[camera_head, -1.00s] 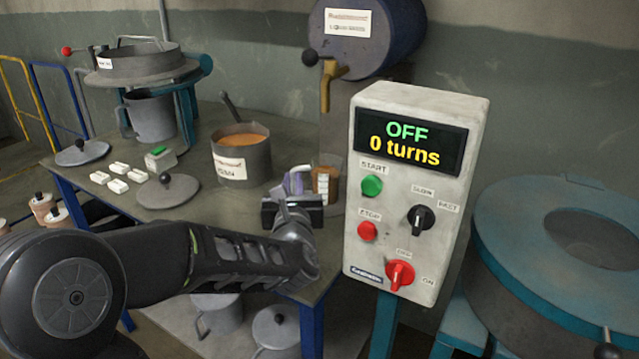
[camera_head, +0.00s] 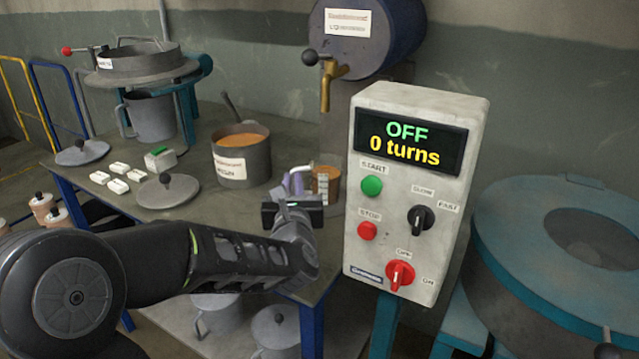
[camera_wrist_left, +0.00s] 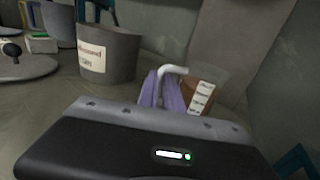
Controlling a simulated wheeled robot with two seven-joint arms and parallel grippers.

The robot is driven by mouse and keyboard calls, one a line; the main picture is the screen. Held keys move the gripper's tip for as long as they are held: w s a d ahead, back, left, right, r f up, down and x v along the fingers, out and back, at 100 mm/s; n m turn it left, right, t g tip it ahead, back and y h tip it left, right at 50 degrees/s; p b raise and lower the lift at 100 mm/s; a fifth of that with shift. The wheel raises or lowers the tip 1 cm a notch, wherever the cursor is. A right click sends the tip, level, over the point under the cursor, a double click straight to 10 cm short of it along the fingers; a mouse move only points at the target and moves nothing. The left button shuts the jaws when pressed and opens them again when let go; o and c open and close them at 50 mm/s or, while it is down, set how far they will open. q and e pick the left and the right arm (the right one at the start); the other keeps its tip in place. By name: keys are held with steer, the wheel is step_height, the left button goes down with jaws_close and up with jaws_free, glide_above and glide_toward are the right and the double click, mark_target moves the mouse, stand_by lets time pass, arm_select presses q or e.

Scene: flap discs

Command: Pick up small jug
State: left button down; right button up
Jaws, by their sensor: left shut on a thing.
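The small jug (camera_head: 327,181) is a clear vessel with brown-orange contents and a white label, near the table's right end below the drum tap. It also shows in the left wrist view (camera_wrist_left: 202,95), with a pale handle (camera_wrist_left: 174,70) toward my gripper. My left gripper (camera_head: 292,183) has its purple fingers shut on the jug's handle; the fingers also show in the left wrist view (camera_wrist_left: 161,92). The jug's lower part is partly hidden by my gripper. My right gripper is not in view.
A pot of orange material (camera_head: 242,163) stands left of the jug. A control box (camera_head: 415,190) stands close on the right. A blue drum with a brass tap (camera_head: 326,88) is above. Lids (camera_head: 168,191) and white blocks (camera_head: 118,186) lie on the table.

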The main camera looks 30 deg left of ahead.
arm_select(q)
steer(key=shift+r, duration=0.15)
step_height(320, 180, up, 10)
steer(key=p, duration=0.1)
steer(key=shift+p, duration=0.35)
stand_by(0.5)
steer(key=c, duration=2)
jaws_free()
jaws_close()
steer(key=shift+a, duration=0.1)
